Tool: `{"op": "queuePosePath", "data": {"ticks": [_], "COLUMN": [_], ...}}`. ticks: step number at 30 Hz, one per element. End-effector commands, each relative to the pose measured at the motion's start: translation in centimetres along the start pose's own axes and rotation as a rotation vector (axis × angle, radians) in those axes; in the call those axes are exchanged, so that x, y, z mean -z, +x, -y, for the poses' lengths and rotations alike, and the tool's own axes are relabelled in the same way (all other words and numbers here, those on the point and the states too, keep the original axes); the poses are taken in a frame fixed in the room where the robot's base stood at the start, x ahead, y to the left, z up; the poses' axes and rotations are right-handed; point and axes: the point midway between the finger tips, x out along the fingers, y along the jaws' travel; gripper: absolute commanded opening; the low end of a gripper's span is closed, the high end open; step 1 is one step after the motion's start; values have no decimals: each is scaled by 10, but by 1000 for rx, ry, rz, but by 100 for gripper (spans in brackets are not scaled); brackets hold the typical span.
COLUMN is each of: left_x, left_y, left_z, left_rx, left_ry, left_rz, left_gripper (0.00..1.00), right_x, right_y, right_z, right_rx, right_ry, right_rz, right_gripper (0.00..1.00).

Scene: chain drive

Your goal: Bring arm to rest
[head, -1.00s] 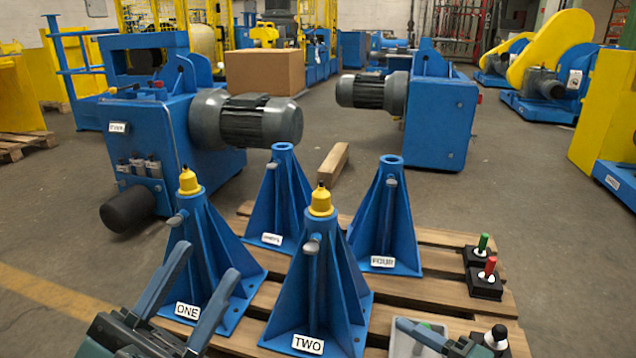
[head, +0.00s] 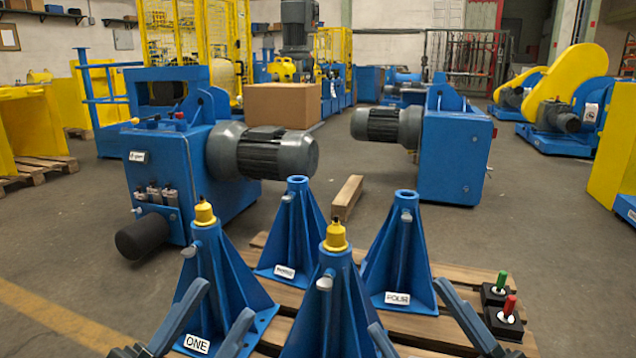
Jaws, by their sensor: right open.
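My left gripper (head: 226,300) is at the bottom edge, in front of the blue stand labelled ONE (head: 212,270). Its two fingers are apart with nothing seen between them. My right gripper (head: 408,306) is at the bottom right, with its fingers spread wide and empty, in front of the stand labelled FOUR (head: 398,245). Stand TWO (head: 325,310) stands between the grippers; its label is out of view. Stands ONE and TWO each carry a yellow cap with a dark tip (head: 204,213) (head: 336,236). The lower parts of both arms are cut off.
Several blue stands, including a rear one (head: 290,230), stand on a wooden pallet (head: 450,275). Green (head: 502,281) and red (head: 510,307) handles stand in black blocks at its right. Blue machines with grey motors (head: 265,153) (head: 390,126) stand behind. A loose wooden beam (head: 347,196) lies between.

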Motion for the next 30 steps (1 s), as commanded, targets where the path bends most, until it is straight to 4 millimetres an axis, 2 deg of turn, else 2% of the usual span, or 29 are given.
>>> {"op": "queuePosePath", "data": {"ticks": [2, 5, 12, 15, 23, 30], "left_x": [0, -14, -38, -41, -36, -22], "left_y": [1, -3, -34, -45, -29, -12], "left_z": [0, -3, -25, -33, -17, 2], "left_rx": [2, 19, 51, 62, 68, 80], "left_ry": [-9, -95, -276, -334, -335, -350], "left_rz": [15, 163, 472, 579, 685, 845], "left_gripper": [36, 36, 36, 36, 36, 36], "right_x": [4, -11, -36, -39, -33, -20], "right_y": [6, 1, -29, -40, -24, -8], "right_z": [-7, -1, 23, 31, 15, -6], "right_rx": [-58, -59, -85, -93, -98, -108], "right_ry": [33, 117, 302, 361, 364, 383], "right_rz": [0, 151, 457, 564, 671, 829], "right_gripper": [57, 57, 57, 57, 57, 57]}}
